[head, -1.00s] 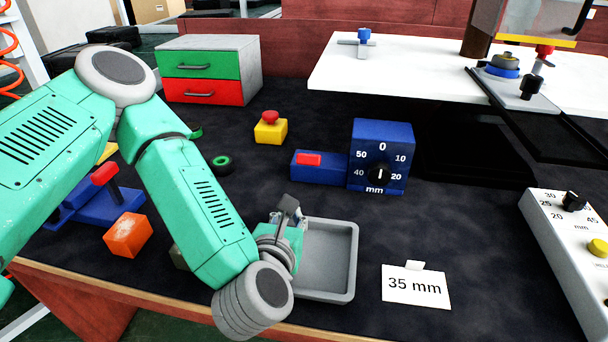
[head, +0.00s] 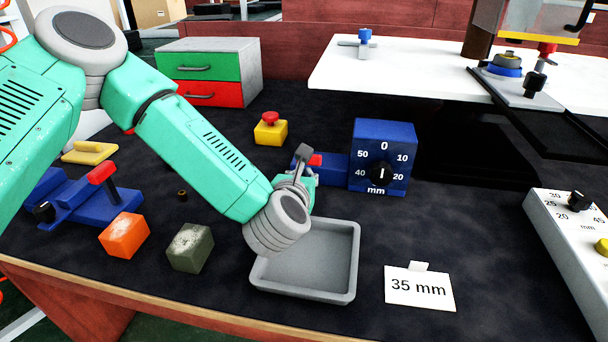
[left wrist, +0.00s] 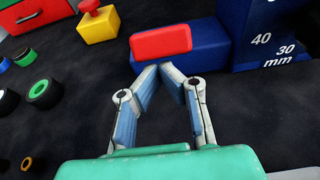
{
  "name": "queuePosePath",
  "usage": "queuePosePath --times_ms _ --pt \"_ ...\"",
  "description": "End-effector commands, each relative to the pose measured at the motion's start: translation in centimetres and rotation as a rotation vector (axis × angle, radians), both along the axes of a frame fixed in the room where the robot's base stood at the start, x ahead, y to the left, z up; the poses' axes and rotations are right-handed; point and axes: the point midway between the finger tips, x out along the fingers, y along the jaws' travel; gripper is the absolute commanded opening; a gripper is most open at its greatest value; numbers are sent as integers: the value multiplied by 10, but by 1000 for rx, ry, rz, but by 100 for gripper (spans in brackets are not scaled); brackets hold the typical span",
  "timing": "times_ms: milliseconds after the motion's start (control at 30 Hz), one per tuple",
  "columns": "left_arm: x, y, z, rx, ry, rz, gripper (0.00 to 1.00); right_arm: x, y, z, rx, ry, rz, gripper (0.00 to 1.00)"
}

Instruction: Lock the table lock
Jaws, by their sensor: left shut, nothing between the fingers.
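A blue block with a dial (head: 384,155) marked in mm stands mid-table. A low blue base (head: 334,168) joins its left side and carries a red block (head: 315,160). The red block shows fully in the left wrist view (left wrist: 160,42). My left gripper (head: 302,158) is shut and empty, in front of the low base. In the left wrist view its fingertips (left wrist: 162,72) meet just short of the blue base, below the red block; contact cannot be told. No part is labelled as the table lock. My right gripper is not in view.
A grey tray (head: 350,285) lies below my left arm. A 35 mm card (head: 419,288) is at its right. A yellow box with a red button (head: 270,128), drawers (head: 208,72), an orange cube (head: 124,236) and a dark green cube (head: 190,248) stand around. A white table (head: 430,75) is behind.

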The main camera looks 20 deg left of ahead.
Motion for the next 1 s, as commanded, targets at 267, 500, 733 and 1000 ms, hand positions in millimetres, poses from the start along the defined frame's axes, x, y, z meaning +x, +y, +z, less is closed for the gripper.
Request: queuePosePath --times_ms 267,500,733,1000 --pt "0 0 1 0 0 0 0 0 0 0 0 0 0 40" --pt "1 0 5 -6 21 1 0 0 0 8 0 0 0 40" --pt "1 0 8 -13 62 1 0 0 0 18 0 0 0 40" --pt "3 1 13 -22 103 2 0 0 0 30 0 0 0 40"
